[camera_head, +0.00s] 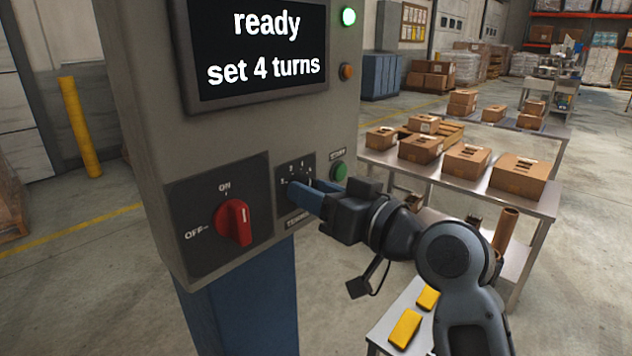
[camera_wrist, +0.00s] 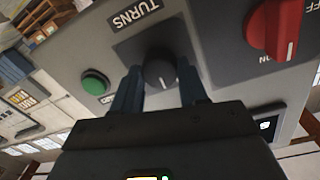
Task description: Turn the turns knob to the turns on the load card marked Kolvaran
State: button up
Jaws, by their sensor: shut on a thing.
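The turns knob (camera_wrist: 159,70) is a black dial with a white pointer line, on a dark plate of the grey control box. In the wrist view its pointer faces away from the TURNS label (camera_wrist: 134,15); the scale figures there are hidden. My gripper (camera_head: 306,197) is shut on the knob, its blue fingers on either side of it, as the wrist view (camera_wrist: 160,82) also shows. In the head view the fingers hide most of the knob. The display (camera_head: 262,48) reads "ready, set 4 turns". I see no readable card marked Kolvaran.
A red ON/OFF switch (camera_head: 235,222), upright toward ON, sits left of the knob. A green button (camera_head: 339,172) is at the upper right, and a green lamp (camera_head: 348,16) is lit. Metal tables with cartons (camera_head: 466,161) stand behind, right; a yellow post (camera_head: 80,127) is left.

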jog(key=m+p, duration=0.8)
jog(key=m, duration=0.2)
jog(key=shift+d+r+m+g, duration=0.1)
jog(key=shift+m+g, duration=0.2)
jog(key=shift+m, duration=0.1)
dwell(0.4)
jog(key=o, duration=1.1)
jog(key=shift+c, duration=0.2)
jog(key=b+v, duration=0.1)
jog(key=v, duration=0.6)
jog(key=shift+s+d, duration=0.2)
jog(key=shift+d, duration=0.1)
